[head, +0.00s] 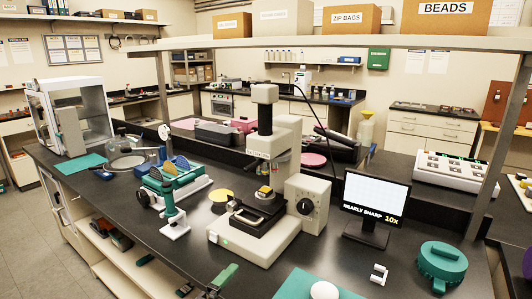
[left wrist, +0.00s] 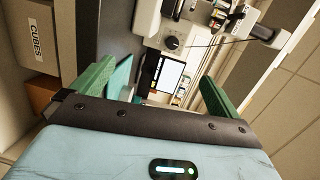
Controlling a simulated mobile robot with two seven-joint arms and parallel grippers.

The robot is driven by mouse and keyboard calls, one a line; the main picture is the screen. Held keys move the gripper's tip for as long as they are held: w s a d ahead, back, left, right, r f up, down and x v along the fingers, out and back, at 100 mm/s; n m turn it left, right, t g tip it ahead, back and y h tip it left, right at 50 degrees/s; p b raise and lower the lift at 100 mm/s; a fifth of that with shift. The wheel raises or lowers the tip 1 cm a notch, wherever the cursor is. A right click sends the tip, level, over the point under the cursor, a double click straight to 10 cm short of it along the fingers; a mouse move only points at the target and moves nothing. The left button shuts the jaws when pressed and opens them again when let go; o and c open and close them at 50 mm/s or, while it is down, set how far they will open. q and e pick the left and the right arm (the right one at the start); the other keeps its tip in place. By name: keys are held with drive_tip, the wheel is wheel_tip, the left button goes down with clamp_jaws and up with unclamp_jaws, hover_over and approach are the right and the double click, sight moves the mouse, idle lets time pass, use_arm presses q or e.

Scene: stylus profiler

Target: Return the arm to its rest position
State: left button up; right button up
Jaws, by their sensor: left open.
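My left gripper (left wrist: 158,75) has its two green fingers spread wide, with nothing between them. In the head view, one green finger of it (head: 222,276) shows at the bottom edge, in front of the bench; the rest is cut off. The white column instrument (head: 268,215) stands upright mid-bench, with a dark stage and a round black knob on its right block. It also shows at the top of the left wrist view (left wrist: 172,42). The gripper is apart from it. My right gripper is in neither view.
Right of the instrument stands a monitor (head: 375,202) reading "NEARLY SHARP 10x". A green lidded pot (head: 442,262), a white clip (head: 379,274) and a teal mat (head: 298,286) lie near the front. A green-and-white device (head: 174,182) stands left. An overhead shelf (head: 350,42) spans the bench.

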use_arm(q)
drive_tip(key=s+a+f+n+g+y, duration=0.3)
drive_tip(key=s+a+f+n+g, duration=0.15)
drive_tip(key=s+f+n, duration=0.35)
drive_tip(key=s+a+f+n+g+y, duration=0.3)
drive_tip(key=s+a+f+n, duration=0.3)
drive_tip(key=s, duration=0.4)
drive_tip(key=s+a+f+n+g, duration=0.2)
drive_tip(key=s, duration=0.4)
drive_tip(key=s+a+f+n+g+y, duration=0.1)
drive_tip(key=s+n+g, duration=0.15)
drive_tip(key=s, duration=0.45)
drive_tip(key=s+a+f+n+g, duration=0.2)
drive_tip(key=s, duration=0.4)
drive_tip(key=w+d+f+t+h, duration=0.1)
drive_tip(key=w+d+f+t, duration=0.2)
drive_tip(key=w+f+t, duration=0.2)
drive_tip(key=shift+w+f+t+h, duration=0.35)
drive_tip(key=shift+f+t, duration=0.95)
drive_tip(key=shift+f, duration=0.8)
